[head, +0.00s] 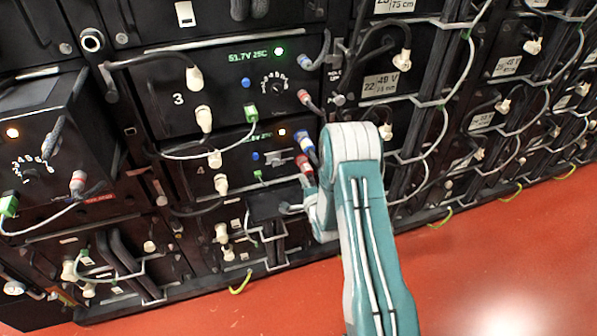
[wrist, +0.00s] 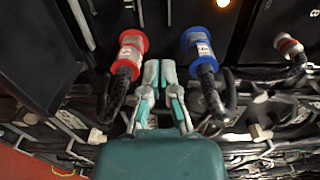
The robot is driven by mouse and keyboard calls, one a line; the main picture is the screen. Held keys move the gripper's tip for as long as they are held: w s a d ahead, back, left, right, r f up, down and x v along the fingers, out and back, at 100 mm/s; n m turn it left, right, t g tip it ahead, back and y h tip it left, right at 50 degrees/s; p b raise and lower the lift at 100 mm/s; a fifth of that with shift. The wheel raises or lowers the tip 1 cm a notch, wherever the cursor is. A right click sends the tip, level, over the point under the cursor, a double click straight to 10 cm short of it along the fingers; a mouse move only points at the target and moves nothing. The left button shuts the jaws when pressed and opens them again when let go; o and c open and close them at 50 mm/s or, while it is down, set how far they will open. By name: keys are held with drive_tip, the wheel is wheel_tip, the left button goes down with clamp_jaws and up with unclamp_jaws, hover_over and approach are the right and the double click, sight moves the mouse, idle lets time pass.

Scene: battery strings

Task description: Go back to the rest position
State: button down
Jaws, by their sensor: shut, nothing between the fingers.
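My gripper (wrist: 159,76) is shut and empty in the wrist view. Its fingertips point at a dark module face, between a red connector (wrist: 130,50) on the left and a blue connector (wrist: 198,48) on the right, and look apart from both. In the head view my teal arm reaches up from the lower right towards the rack. The module marked 4 (head: 235,160) is beside the arm's bend, with the blue connector (head: 305,141) and the red connector (head: 305,166) just left of it. The gripper's fingers are mostly hidden there behind my arm.
The module marked 3 (head: 165,98) has a green display and a lit lamp. Black cables and pale conduits (head: 440,103) run across the rack. A pulled-forward module (head: 45,160) stands at the left. The red floor (head: 480,270) is clear at the lower right.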

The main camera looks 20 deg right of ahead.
drive_tip(key=s+a+r+n+g, duration=0.2)
drive_tip(key=s+r+n+g, duration=0.15)
drive_tip(key=r, duration=0.75)
drive_tip(key=s+a+r+n+g, duration=0.25)
drive_tip(key=r+n, duration=0.25)
drive_tip(key=r, duration=0.5)
drive_tip(key=s+a+r+n+g, duration=0.1)
drive_tip(key=s+r+n+g, duration=0.1)
drive_tip(key=s, duration=0.8)
drive_tip(key=s+a+r+n+g, duration=0.2)
drive_tip(key=s+r+n, duration=0.1)
drive_tip(key=s, duration=0.7)
drive_tip(key=s+a+r+n+g, duration=0.2)
drive_tip(key=s+r+n, duration=0.1)
drive_tip(key=s, duration=0.8)
drive_tip(key=shift+r+n, duration=0.25)
drive_tip(key=shift+n, duration=0.5)
